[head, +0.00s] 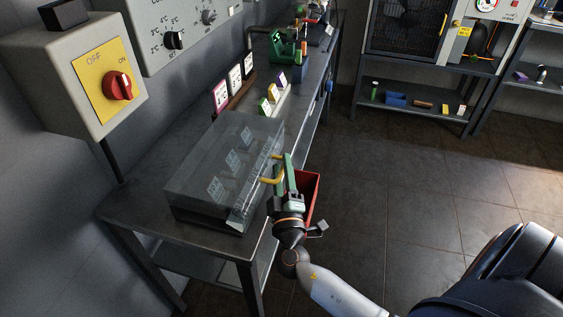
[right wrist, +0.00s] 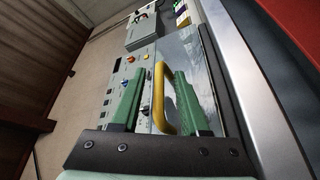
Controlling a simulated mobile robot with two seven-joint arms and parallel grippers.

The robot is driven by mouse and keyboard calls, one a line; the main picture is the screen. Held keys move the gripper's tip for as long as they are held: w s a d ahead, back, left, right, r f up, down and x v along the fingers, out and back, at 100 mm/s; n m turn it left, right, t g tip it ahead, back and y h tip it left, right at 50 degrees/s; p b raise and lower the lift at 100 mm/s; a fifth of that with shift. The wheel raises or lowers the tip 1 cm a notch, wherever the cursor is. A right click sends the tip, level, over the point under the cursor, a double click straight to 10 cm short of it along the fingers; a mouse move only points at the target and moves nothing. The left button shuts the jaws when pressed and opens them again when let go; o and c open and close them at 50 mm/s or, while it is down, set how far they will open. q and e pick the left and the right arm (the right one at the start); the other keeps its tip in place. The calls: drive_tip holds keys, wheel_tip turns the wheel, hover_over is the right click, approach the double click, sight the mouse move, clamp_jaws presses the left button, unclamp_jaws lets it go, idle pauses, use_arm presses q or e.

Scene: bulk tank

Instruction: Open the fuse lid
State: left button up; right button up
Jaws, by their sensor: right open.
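The fuse lid (head: 215,165) is a clear, box-shaped cover on the dark bench, and it looks closed. White-marked fuses show dimly through it. Its yellow handle (head: 268,181) is on the side facing my right arm. My right gripper (head: 285,172) has green fingers and is at this handle. In the right wrist view the yellow handle (right wrist: 165,95) lies between the two open fingers (right wrist: 157,100), with gaps visible on both sides. I cannot tell how deep it sits between them. My left gripper is not in view.
A red bin (head: 311,190) is just beyond my right gripper at the bench's edge. A switch box with a red knob (head: 119,86) and a control panel (head: 175,30) are on the left wall. Small coloured-label blocks (head: 270,98) stand farther along the bench. The floor to the right is clear.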

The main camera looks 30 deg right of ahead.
drive_tip(key=shift+c, duration=0.4)
clamp_jaws()
drive_tip(key=shift+r, duration=0.1)
idle(1.0)
